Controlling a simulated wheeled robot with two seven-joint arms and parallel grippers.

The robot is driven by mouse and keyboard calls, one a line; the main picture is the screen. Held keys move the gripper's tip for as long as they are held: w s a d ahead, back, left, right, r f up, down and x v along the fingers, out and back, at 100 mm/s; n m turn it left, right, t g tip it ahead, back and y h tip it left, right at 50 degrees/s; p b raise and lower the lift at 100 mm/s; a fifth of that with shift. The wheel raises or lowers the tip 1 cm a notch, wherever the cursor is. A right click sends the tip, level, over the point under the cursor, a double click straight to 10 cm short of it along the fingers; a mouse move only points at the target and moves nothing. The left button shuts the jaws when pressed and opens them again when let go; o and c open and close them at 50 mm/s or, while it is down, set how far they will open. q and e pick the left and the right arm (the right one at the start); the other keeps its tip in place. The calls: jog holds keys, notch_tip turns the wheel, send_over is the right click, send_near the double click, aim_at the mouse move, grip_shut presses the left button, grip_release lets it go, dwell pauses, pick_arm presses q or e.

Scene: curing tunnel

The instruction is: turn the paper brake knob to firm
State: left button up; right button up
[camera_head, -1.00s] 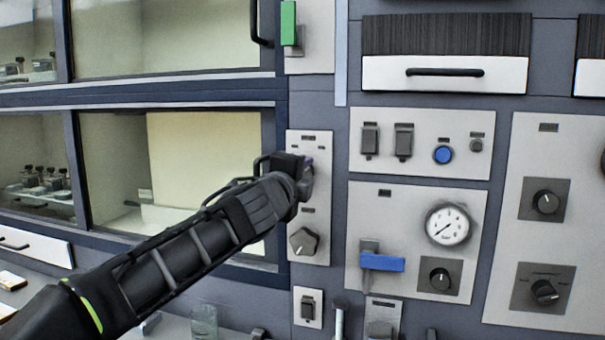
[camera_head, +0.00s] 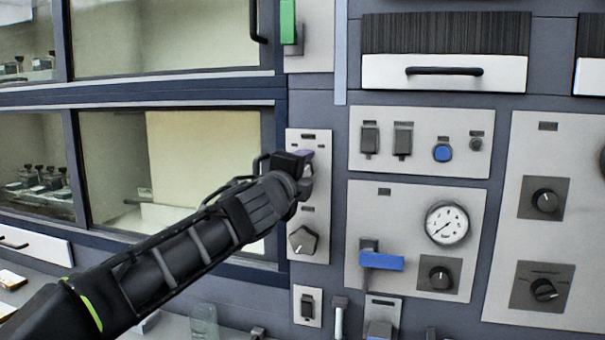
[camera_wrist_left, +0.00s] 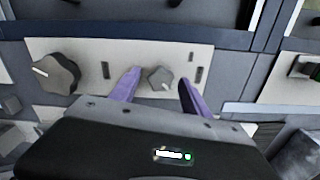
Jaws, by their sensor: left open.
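My left gripper (camera_head: 305,158) is at the narrow light panel (camera_head: 309,228) right of the glass window. In the left wrist view its purple fingers (camera_wrist_left: 158,80) are open, one on each side of a small grey lobed knob (camera_wrist_left: 160,77). I cannot tell whether they touch it. In the head view my gripper hides this knob. A larger dark lobed knob with a white pointer line (camera_head: 302,240) sits lower on the same panel; it also shows at the left in the left wrist view (camera_wrist_left: 54,74). The labels are too small to read, so I cannot tell which is the paper brake knob. My right gripper is not in view.
A panel to the right has a round gauge (camera_head: 447,223), a blue lever (camera_head: 381,261) and a dark knob (camera_head: 440,273). Above it are switches and a blue button (camera_head: 442,153). A black handle curves beside my left gripper. A glass (camera_head: 203,322) stands below the arm.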

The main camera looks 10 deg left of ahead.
pick_arm(q)
jog(key=shift+s, duration=0.15)
jog(key=s+b, duration=0.2)
jog(key=s, duration=0.5)
jog(key=shift+s+a, duration=0.25)
jog(key=shift+s, duration=0.05)
